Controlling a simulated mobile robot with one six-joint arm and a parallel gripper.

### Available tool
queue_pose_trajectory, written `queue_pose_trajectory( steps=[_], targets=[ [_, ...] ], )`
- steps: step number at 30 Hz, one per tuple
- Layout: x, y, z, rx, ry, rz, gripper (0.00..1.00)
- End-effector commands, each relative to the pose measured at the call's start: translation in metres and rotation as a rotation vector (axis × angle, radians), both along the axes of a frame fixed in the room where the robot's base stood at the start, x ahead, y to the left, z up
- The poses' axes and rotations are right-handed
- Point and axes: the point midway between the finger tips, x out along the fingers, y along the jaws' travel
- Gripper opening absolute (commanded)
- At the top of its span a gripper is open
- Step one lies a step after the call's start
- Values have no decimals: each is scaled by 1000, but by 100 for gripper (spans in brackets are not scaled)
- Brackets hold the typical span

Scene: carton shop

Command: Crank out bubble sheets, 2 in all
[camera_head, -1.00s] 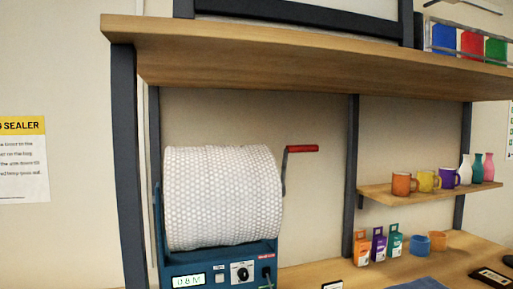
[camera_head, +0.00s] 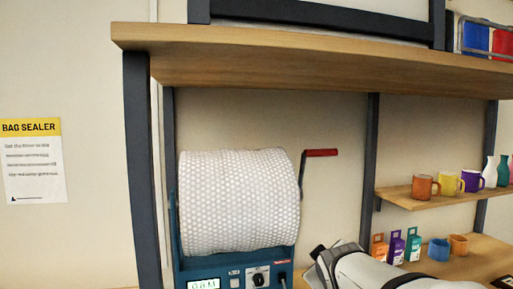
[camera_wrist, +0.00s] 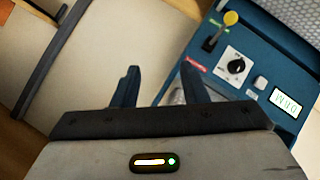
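A large white bubble-wrap roll (camera_head: 238,202) sits on a blue dispenser (camera_head: 228,268) below the shelf. A crank with a red handle (camera_head: 322,153) sticks out at the roll's right side; nothing touches it. The blue front panel has a lit display (camera_head: 204,284) and a black dial (camera_head: 259,279). In the wrist view the panel shows the dial (camera_wrist: 237,65), the display (camera_wrist: 286,103) and a lever with a yellow knob (camera_wrist: 231,18). My gripper (camera_wrist: 160,82) is open, with nothing between its fingers. In the head view my arm reaches in at the lower right, below the crank.
A thick wooden shelf (camera_head: 300,62) on dark posts hangs above the roll. A small shelf (camera_head: 400,195) at right holds mugs and vases. Small boxes (camera_head: 396,247) and cups (camera_head: 439,249) stand on the bench. A bag sealer sign (camera_head: 33,160) is on the wall.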

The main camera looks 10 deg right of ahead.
Motion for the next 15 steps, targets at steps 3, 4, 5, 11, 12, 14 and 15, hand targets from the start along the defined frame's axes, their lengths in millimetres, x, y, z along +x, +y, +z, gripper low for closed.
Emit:
queue_pose_trajectory(
  steps=[3,4,5,11,12,14,15],
  targets=[
    [44,-35,77,-247,-196,116,40],
    [53,-40,93,-311,-238,154,40],
    [59,-46,111,-379,-282,184,40],
    [83,-66,190,-746,-490,354,40],
    [84,-67,198,-795,-516,380,40],
    [85,-67,208,-854,-547,412,40],
    [86,-68,212,-881,-561,428,40]
  ],
)
